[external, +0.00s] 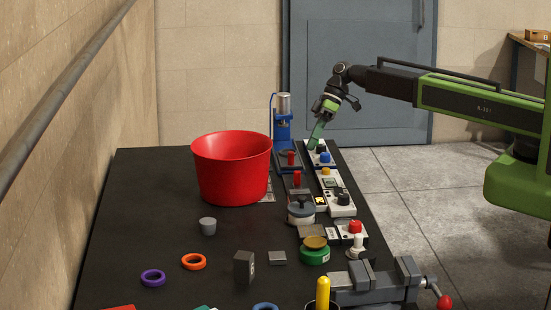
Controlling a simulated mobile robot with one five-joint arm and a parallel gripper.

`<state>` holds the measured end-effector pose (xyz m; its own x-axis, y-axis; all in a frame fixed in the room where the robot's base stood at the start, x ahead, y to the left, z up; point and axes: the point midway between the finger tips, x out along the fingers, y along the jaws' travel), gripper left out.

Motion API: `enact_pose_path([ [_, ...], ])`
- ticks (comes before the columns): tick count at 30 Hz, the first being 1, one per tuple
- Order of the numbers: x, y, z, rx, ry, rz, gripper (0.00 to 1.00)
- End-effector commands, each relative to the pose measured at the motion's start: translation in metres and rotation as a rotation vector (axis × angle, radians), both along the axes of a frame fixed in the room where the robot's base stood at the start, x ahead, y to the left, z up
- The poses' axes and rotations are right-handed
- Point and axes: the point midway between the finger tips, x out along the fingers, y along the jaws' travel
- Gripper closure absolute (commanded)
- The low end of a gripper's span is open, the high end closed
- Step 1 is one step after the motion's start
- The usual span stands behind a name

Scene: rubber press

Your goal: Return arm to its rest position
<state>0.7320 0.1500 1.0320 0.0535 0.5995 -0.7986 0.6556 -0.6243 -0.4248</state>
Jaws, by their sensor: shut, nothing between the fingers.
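My arm (440,88) is green and black and reaches in from the right, stretched out toward the far end of the black table. My gripper (316,138) points down at the row of control boxes, its green fingers shut with nothing seen between them. The tips are close to a white box with a dark top knob (320,147); whether they touch it I cannot tell. A blue press (283,120) with a grey cylinder stands just left of the gripper.
A large red bucket (231,170) stands left of the controls. A grey vise (375,283) sits at the front right, near a green jar (314,252). Purple (153,278) and orange (194,262) rings lie at the front left. A blue-grey door (360,60) is behind. Floor right of the table is clear.

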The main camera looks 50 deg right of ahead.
Motion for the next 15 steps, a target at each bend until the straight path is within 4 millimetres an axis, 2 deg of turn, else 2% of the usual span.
enact_pose_path([
  [1,-0.0002,-0.0053,0.0129,0.0,0.0,-0.002,1.0],
  [3,-0.0002,-0.0099,0.0157,0.0,0.0,-0.002,1.0],
  [15,0.0,-0.0117,0.0132,-0.001,-0.001,-0.002,1.0],
])
